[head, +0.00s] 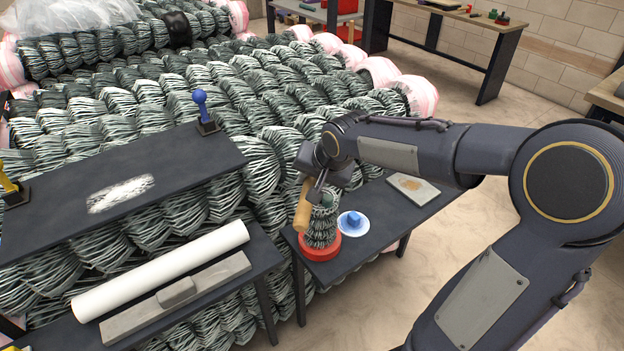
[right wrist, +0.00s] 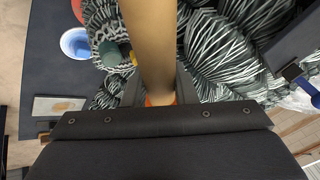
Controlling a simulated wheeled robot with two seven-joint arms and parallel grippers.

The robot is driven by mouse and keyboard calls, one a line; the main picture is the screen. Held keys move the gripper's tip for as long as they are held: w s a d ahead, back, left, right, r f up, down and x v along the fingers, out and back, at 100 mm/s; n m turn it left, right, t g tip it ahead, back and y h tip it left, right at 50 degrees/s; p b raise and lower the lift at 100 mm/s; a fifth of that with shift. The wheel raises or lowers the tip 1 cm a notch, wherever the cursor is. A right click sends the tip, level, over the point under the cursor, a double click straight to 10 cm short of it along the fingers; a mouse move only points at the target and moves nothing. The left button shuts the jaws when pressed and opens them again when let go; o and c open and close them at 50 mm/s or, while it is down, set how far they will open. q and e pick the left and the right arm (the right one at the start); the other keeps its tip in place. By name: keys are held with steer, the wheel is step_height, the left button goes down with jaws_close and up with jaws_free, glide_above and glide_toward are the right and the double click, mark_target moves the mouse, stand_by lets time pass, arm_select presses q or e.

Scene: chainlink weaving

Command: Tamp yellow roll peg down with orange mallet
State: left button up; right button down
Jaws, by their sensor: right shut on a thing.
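My right gripper (head: 316,182) is shut on a tan, wood-coloured mallet (head: 302,207), held over the near left side of a small upright wire roll (head: 321,228) on a red base. In the right wrist view the mallet (right wrist: 150,45) runs up from between the jaws, with a little orange (right wrist: 160,100) at the grip. Beside it, a small yellow piece (right wrist: 133,58), perhaps the roll peg, shows near a green peg (right wrist: 110,52) on the roll; the mallet partly hides it. I cannot tell whether they touch. My left gripper is out of view.
A white-and-blue dish (head: 353,224) and a grey plate (head: 413,190) share the dark side table. A white tube (head: 165,270) and a grey bar (head: 180,295) lie on the front bench. A blue-knobbed post (head: 201,107) stands on the dark board. Large wire rolls fill the left and back.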

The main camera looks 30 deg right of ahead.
steer(key=shift+r, duration=0.15)
steer(key=shift+r+p, duration=1.75)
steer(key=shift+r, duration=0.8)
steer(key=shift+f, duration=0.1)
